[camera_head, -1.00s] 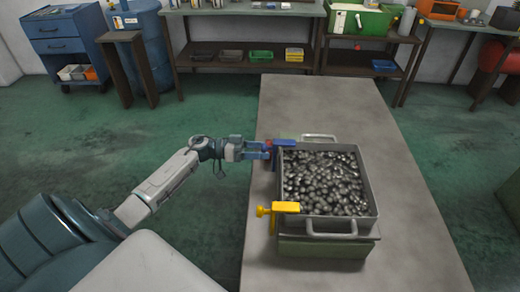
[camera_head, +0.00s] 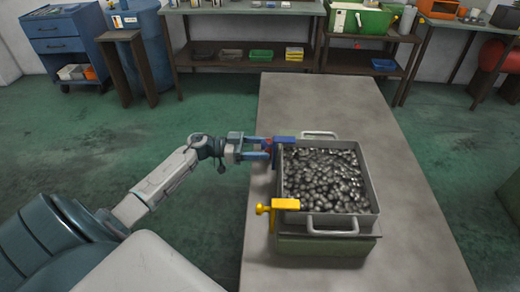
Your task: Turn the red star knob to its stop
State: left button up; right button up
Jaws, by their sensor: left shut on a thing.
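The red star knob (camera_head: 268,145) sits on the left side of a blue clamp (camera_head: 284,140) at the far left corner of a metal bin. Only a small red part shows between my fingers. My left gripper (camera_head: 266,148) reaches in from the left and is shut on the knob, one finger on each side of it. My right gripper is not in view.
The table's far end is clear. Shelves with boxes line the back.

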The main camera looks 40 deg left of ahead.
pick_arm(q)
jog(key=m+b, duration=0.1)
jog(key=m, duration=0.3)
jog(key=shift+f+b, duration=0.1)
jog(key=shift+b, duration=0.25)
jog(key=shift+m+b, duration=0.75)
jog(key=shift+m, duration=0.45)
jog(key=shift+s+m+b, duration=0.1)
jog(key=shift+m+b, duration=0.6)
jog(key=shift+m, duration=0.9)
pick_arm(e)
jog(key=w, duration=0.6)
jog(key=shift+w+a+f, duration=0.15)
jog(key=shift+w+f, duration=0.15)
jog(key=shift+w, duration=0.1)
pick_arm(q)
jog(key=o, duration=1)
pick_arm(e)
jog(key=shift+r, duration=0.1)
